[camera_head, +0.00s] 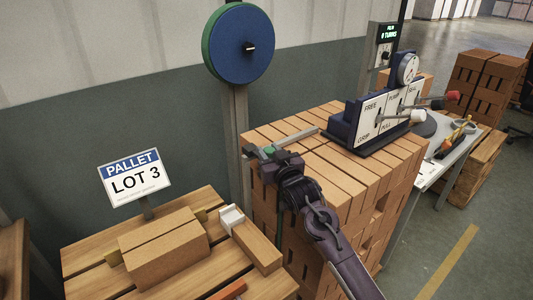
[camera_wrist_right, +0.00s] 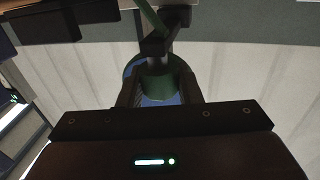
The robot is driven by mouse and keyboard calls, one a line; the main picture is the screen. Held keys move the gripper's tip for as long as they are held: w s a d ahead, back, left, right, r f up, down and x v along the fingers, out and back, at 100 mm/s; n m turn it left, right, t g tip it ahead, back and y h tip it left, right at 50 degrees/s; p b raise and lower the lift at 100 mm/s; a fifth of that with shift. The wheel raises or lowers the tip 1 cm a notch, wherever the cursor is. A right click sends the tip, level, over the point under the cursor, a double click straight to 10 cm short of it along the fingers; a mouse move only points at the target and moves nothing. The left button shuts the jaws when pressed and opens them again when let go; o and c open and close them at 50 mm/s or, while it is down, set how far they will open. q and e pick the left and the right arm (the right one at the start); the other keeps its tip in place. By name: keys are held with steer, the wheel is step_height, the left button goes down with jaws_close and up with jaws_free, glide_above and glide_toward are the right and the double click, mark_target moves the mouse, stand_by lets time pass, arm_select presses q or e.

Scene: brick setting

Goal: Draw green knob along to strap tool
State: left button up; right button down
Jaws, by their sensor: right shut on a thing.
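My right gripper (camera_head: 265,153) is over the near left part of the brick stack, left of the strap tool. It is shut on the green knob (camera_head: 269,149), of which only a small bit shows in the head view. In the right wrist view the green knob (camera_wrist_right: 158,86) sits between the two dark fingers. A thin grey bar (camera_head: 298,138) lies between the gripper and the strap tool. The strap tool (camera_head: 375,115) is a dark blue machine with white FREE, GRIP and PULL panels, a gauge and levers. My left gripper is not in view.
The brick stack (camera_head: 348,172) stands under the tool. A blue reel with green rim (camera_head: 238,44) is on a post behind the gripper. A white table (camera_head: 437,160) with tools is at right.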

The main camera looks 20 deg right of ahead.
steer(key=d, duration=0.1)
steer(key=w+d, duration=0.1)
steer(key=d, duration=0.1)
steer(key=shift+w+d, duration=0.15)
steer(key=shift+d, duration=0.05)
steer(key=c, duration=1)
jaws_free()
steer(key=shift+c, duration=0.2)
steer(key=s+b, duration=0.1)
steer(key=s, duration=0.6)
steer(key=shift+s+d, duration=0.35)
steer(key=shift+s, duration=0.05)
